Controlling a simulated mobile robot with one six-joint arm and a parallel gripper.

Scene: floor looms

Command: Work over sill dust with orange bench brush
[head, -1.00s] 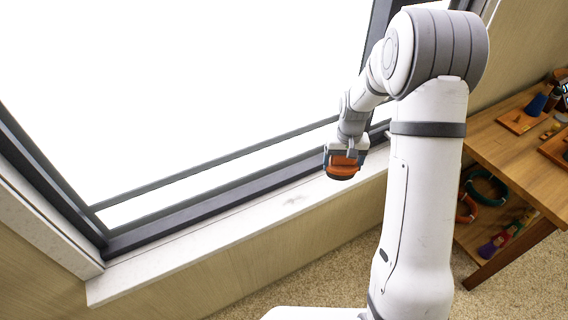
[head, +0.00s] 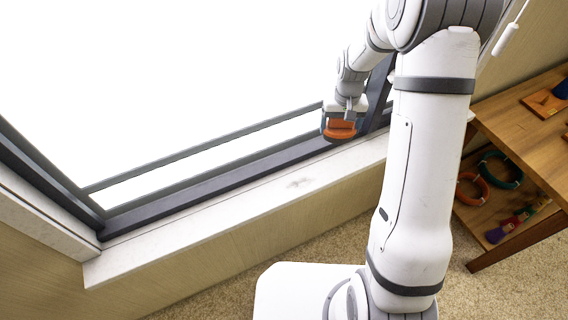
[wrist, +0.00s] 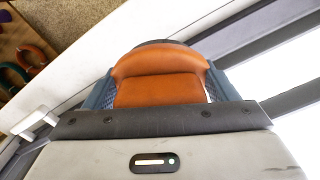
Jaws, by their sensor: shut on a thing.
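The orange bench brush (head: 340,128) is in my gripper (head: 342,117), above the far right part of the white window sill (head: 225,206). In the wrist view the brush's orange handle (wrist: 160,75) fills the space between the fingers, and my gripper (wrist: 158,88) is shut on it. A dark edge below the handle shows; the bristles are mostly hidden. I cannot tell whether the brush touches the sill. A faint grey dust patch (head: 298,183) lies on the sill, to the left of and nearer than the brush.
The dark window frame (head: 200,184) runs along the back of the sill. A wooden bench (head: 520,130) stands at the right, with teal (head: 500,168) and orange coils (head: 471,188) on its lower shelf. The sill's left stretch looks clear.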

